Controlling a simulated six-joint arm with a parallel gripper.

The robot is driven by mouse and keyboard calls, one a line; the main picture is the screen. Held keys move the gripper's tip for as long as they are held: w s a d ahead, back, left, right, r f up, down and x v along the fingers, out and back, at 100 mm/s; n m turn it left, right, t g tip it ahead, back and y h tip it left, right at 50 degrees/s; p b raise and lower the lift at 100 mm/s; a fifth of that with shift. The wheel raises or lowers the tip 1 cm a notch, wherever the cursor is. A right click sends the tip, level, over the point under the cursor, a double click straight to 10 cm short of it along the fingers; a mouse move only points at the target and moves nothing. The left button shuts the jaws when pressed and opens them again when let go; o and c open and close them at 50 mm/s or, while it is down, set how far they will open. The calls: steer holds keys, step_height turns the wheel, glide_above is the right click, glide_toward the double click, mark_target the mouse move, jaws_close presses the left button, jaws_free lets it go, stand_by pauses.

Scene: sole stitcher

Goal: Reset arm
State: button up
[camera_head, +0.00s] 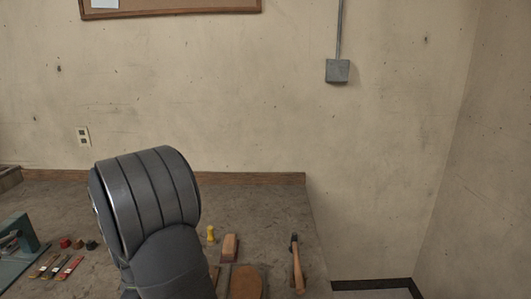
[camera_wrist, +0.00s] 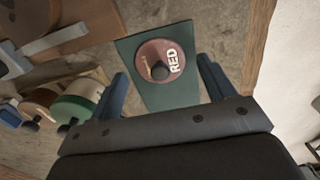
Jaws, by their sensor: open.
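My gripper (camera_wrist: 162,68) shows in the wrist view with two blue fingers spread wide apart. The space between the fingers holds nothing. Beyond them a round reddish-brown disc marked "RED" (camera_wrist: 150,50), with a dark knob, sits on a green plate (camera_wrist: 182,95). Whether the fingertips touch the plate is not clear. In the head view my grey arm rises in front of the workbench (camera_head: 265,200), and my gripper does not show there.
In the head view, a yellow piece (camera_head: 211,234), a brush-like block (camera_head: 230,247) and a hammer (camera_head: 297,263) lie right of my arm. Colored strips (camera_head: 69,267) and a green machine (camera_head: 20,240) are at left. Spools (camera_wrist: 78,104) show at left in the wrist view.

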steer(key=shift+f, duration=0.35)
steer(key=shift+r, duration=1.7)
